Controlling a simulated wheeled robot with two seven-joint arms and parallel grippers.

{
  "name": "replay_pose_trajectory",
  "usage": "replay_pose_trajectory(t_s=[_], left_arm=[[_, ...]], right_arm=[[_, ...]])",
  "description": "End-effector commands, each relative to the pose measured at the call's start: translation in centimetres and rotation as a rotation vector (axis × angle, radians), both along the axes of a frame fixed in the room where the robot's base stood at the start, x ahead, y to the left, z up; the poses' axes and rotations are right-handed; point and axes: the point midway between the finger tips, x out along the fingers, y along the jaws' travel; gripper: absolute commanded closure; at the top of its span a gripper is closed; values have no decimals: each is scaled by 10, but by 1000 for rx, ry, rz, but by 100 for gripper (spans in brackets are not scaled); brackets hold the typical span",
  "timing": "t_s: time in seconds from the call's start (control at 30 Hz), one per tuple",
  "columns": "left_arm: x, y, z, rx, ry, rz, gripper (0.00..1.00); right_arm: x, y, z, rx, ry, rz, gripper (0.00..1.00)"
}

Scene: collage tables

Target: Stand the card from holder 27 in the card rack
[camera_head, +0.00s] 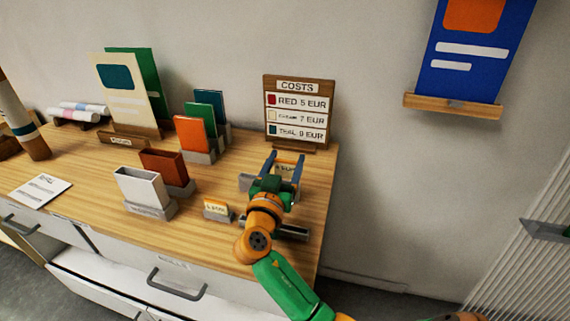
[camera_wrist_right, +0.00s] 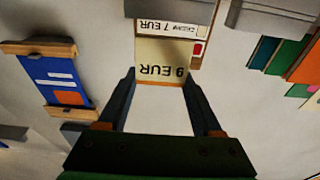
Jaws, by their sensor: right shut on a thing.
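My right gripper (camera_head: 285,162) is shut on a small cream card (camera_head: 287,171) near the back right of the table. In the right wrist view the card (camera_wrist_right: 162,64) sits between the two fingertips (camera_wrist_right: 160,82), and its "9 EUR" print appears upside down. A grey block (camera_head: 246,183) shows just left of the gripper. A long, low grey slotted piece (camera_head: 293,232) lies partly behind my arm. I cannot tell which of these is the card rack, and no number 27 is readable. My left gripper is out of view.
The wooden COSTS board (camera_head: 298,108) stands just behind the gripper. A small price card (camera_head: 216,208) stands in a holder left of my arm. Grey holders with orange (camera_head: 190,134), brown (camera_head: 165,168) and white (camera_head: 142,187) pieces stand further left. Bare tabletop (camera_head: 235,240) shows in front.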

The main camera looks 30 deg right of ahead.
Motion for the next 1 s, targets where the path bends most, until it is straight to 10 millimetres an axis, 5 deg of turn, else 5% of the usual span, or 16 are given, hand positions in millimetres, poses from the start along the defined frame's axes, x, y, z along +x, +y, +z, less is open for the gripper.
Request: replay_pose_trajectory(t_s=[0.33,0.37,0.47,1.0], left_arm=[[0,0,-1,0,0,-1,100],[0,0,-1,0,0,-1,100],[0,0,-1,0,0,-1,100],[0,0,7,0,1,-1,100]], right_arm=[[0,0,-3,2,6,0,84],[0,0,-3,2,6,0,28],[0,0,-4,3,8,0,1],[0,0,6,4,10,0,0]])
